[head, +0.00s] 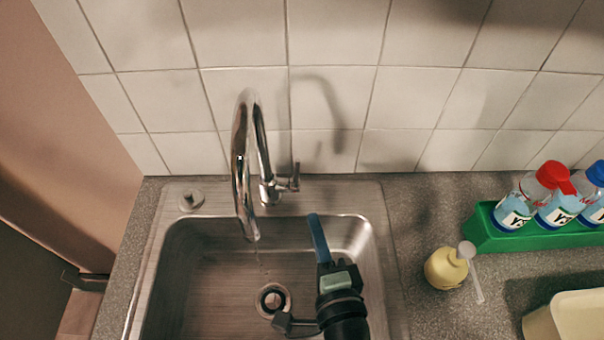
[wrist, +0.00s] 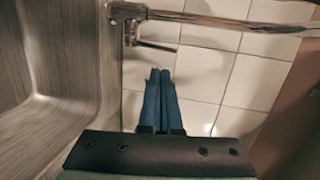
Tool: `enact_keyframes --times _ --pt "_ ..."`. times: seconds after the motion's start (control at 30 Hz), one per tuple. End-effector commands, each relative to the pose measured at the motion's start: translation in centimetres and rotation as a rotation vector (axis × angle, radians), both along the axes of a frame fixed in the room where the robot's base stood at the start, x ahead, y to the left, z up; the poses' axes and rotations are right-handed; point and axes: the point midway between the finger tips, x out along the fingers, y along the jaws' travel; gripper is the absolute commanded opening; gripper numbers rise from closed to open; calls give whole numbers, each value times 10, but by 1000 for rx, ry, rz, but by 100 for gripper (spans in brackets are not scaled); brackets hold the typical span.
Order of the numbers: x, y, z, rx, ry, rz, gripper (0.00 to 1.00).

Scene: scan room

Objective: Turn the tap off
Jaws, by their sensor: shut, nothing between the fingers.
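The chrome gooseneck tap (head: 243,150) stands at the back of the metal sink (head: 190,265). Its small lever handle (head: 293,178) sticks out to the right of its base. A faint thin trickle shows below the spout. My gripper (head: 313,216) is over the sink, in front of and slightly right of the handle, its blue fingers pointing toward the back wall. In the wrist view, the fingers of my gripper (wrist: 160,72) are together and empty. The handle (wrist: 155,45) lies just beyond their tips, apart from them in the picture. The tap's tube (wrist: 230,22) crosses the top.
A yellow soap dispenser (head: 446,269) stands on the counter right of the sink. Behind it, a green rack (head: 480,230) holds bottles with red and blue caps. A cream tub (head: 570,318) sits at the lower right. The tiled wall (head: 330,100) closes off the back.

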Motion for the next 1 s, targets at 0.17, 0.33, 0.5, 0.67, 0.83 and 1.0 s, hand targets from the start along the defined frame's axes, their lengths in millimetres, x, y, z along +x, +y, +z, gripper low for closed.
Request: enact_keyframes --times 0.17,0.33,0.5,0.67,0.83,1.0 --pt "37 7 -2 -3 -2 3 0" --pt "67 13 -8 -5 -1 3 0" --pt "90 18 -3 -5 -1 3 0" --pt "100 20 -3 -4 -1 2 0" --pt "103 21 -4 -4 -1 2 0" --pt "102 21 -4 -4 -1 2 0"
